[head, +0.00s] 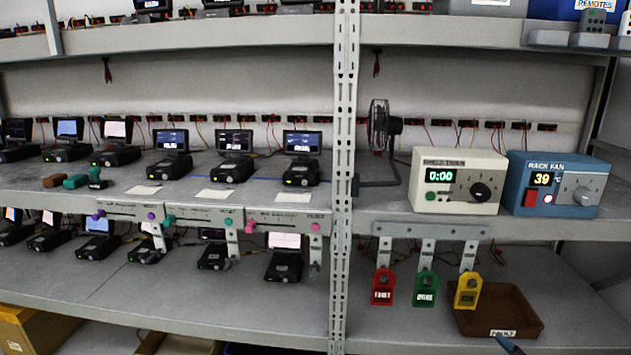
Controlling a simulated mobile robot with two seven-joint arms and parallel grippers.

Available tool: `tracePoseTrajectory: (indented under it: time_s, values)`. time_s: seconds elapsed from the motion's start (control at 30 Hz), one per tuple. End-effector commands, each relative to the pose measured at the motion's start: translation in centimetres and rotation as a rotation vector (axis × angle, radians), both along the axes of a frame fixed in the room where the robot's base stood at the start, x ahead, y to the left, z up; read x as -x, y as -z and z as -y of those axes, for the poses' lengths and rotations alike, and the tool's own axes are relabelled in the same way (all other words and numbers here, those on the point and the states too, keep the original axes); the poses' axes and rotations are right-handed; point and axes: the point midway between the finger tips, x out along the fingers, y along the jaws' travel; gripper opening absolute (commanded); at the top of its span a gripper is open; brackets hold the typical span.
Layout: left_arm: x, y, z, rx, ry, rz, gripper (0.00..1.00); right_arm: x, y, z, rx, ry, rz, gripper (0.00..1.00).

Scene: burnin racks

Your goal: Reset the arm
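Neither of my grippers can be made out in the head view. A small dark and blue tip (510,344) shows at the bottom edge, below the brown tray; I cannot tell what it belongs to. The brown tray (522,300) sits on the lower right shelf with a white label on its front. Red (382,287), green (425,289) and yellow (467,291) tags hang from a bracket to its left, the yellow one overlapping the tray's left side in the picture.
A metal upright (343,180) divides the shelves. A cream timer box (459,181) reading 0:00, a blue rack fan box (556,184) reading 39 and a black fan (381,128) stand on the middle right shelf. Several small screened devices (233,160) line the left shelves.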

Motion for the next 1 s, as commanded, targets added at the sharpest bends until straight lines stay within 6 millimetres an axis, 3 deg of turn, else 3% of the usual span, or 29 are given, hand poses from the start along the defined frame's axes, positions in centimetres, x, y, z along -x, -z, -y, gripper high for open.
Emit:
tracePoseTrajectory:
  time_s: [0.03, 0.1, 0.3, 0.53, 0.7, 1.0]
  values:
    - [0.1, 0.1, 0.0, 0.000, 0.000, -0.002, 0.43, 1.9, 2.2, -0.7, -0.055, 0.025, -0.043, 0.76]
    - [0.3, 0.1, 0.0, 0.000, -0.002, -0.005, 0.43, 4.3, 4.8, -1.6, -0.122, 0.059, -0.093, 0.76]
    - [0.5, 0.2, -0.1, 0.000, -0.004, -0.010, 0.43, 12.0, 11.2, -3.9, -0.302, 0.182, -0.232, 0.76]
    - [0.4, 0.2, -0.1, 0.000, -0.002, -0.009, 0.43, 19.8, 16.3, -5.4, -0.424, 0.317, -0.371, 0.76]
    - [0.1, 0.1, 0.0, 0.000, 0.000, -0.002, 0.43, 22.7, 17.7, -5.3, -0.431, 0.351, -0.420, 0.76]
    - [-0.4, -0.2, 0.1, 0.000, 0.002, 0.008, 0.43, 23.1, 17.9, -5.2, -0.428, 0.354, -0.426, 0.76]
